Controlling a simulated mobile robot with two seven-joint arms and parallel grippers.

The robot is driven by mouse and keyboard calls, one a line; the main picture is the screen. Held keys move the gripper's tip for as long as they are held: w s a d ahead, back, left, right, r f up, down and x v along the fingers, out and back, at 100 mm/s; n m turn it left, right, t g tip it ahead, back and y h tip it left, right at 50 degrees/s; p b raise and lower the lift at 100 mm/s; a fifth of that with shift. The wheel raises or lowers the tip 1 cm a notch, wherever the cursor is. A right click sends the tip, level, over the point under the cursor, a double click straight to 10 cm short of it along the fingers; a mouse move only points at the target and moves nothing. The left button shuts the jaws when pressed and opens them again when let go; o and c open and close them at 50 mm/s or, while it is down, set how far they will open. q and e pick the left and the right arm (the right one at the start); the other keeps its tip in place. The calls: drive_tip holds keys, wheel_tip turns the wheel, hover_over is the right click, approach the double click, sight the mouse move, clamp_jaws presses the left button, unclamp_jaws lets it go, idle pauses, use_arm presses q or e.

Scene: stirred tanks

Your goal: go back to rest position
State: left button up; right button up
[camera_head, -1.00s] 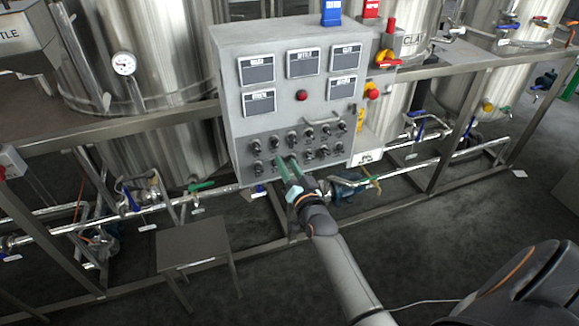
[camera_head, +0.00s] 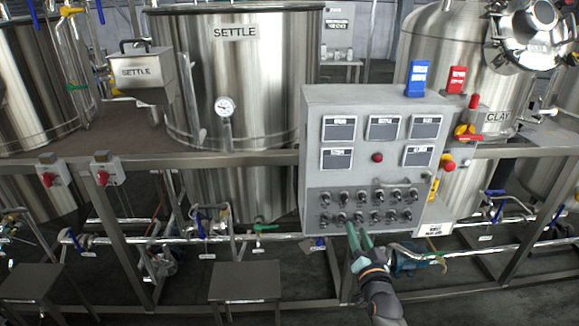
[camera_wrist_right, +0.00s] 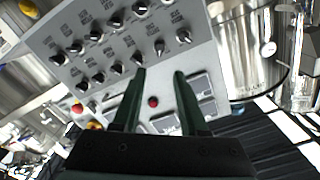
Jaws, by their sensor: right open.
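My right gripper (camera_head: 357,232) is in front of the lower part of the grey control panel (camera_head: 312,130), just below its rows of black knobs. Its green fingers are apart and hold nothing. In the right wrist view the gripper (camera_wrist_right: 158,80) is open, with the panel (camera_wrist_right: 205,60) behind it and the knobs (camera_wrist_right: 118,66) beyond and left of the fingertips. I cannot tell whether a fingertip touches the panel. My left gripper is not in view.
Steel tanks, one labelled SETTLE (camera_head: 265,75) and one labelled CLAY (camera_head: 430,60), stand behind a steel frame (camera_head: 250,157). Pipes with valves run low along it. A small steel stool (camera_head: 245,280) stands left of my arm.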

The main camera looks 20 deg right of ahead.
drive_tip(key=s+a+f+n+g+y, duration=0.2)
drive_tip(key=s+a+f, duration=0.3)
drive_tip(key=s, duration=0.4)
drive_tip(key=s+a+f+n+g+y, duration=0.2)
drive_tip(key=s+a+f+n, duration=0.3)
drive_tip(key=s, duration=0.5)
drive_tip(key=s+a+f+n+g+y, duration=0.2)
drive_tip(key=s+a+f, duration=0.4)
drive_tip(key=s+f, duration=0.3)
drive_tip(key=shift+s+a+n+g, duration=0.4)
drive_tip(key=shift+s+n+g, duration=0.3)
drive_tip(key=shift+g, duration=0.5)
drive_tip(key=shift+w+f, duration=0.1)
drive_tip(key=shift+w, duration=0.05)
